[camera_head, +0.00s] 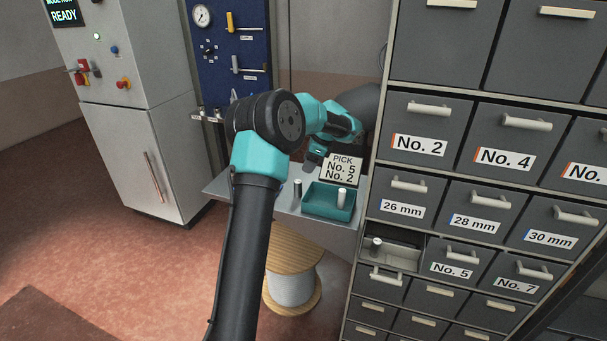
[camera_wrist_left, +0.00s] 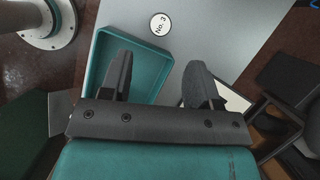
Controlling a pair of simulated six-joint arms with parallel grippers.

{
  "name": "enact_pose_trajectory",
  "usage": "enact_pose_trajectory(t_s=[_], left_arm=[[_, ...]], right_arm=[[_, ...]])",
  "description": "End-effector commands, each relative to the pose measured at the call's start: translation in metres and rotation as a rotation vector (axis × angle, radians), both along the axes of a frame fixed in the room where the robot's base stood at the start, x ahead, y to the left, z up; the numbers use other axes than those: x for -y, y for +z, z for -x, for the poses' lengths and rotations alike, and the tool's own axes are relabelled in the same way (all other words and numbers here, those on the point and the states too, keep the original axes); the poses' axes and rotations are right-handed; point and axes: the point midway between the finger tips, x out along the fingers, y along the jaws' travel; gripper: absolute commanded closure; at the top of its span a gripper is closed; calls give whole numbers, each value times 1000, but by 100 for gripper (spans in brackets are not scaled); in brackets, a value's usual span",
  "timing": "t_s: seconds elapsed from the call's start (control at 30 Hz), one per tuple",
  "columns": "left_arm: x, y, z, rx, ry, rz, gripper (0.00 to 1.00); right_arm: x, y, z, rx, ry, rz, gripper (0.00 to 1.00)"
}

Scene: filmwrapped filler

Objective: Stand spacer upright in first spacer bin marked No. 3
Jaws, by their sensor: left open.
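A pale spacer (camera_head: 297,188) stands upright on the grey shelf left of the teal tray (camera_head: 306,208).
A sign reading PICK No. 5 No. 2 (camera_head: 340,168) stands behind the tray. The cabinet of closed, labelled drawers (camera_head: 470,190) rises close on the right. A cable spool (camera_head: 292,282) stands on the floor below the shelf. A blue tool panel (camera_head: 232,60) is behind.

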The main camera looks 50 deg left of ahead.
Motion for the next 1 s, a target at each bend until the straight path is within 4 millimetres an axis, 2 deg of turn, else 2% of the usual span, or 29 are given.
enact_pose_trajectory(t_s=[0.1, 0.3, 0.73, 0.8, 1.0], left_arm=[[5, 16, -5, 2, -1, 0, 44], [9, 27, -7, 0, -1, 1, 44], [9, 27, -7, -1, -1, 1, 44], [9, 27, -7, -1, -1, 1, 39], [9, 27, -7, -1, -1, 1, 39]], right_arm=[[0, 0, 0, 0, 0, 0, 40], [0, 0, 0, 0, 0, 0, 40], [0, 0, 0, 0, 0, 0, 40], [0, 0, 0, 0, 0, 0, 40], [0, 0, 0, 0, 0, 0, 40]])
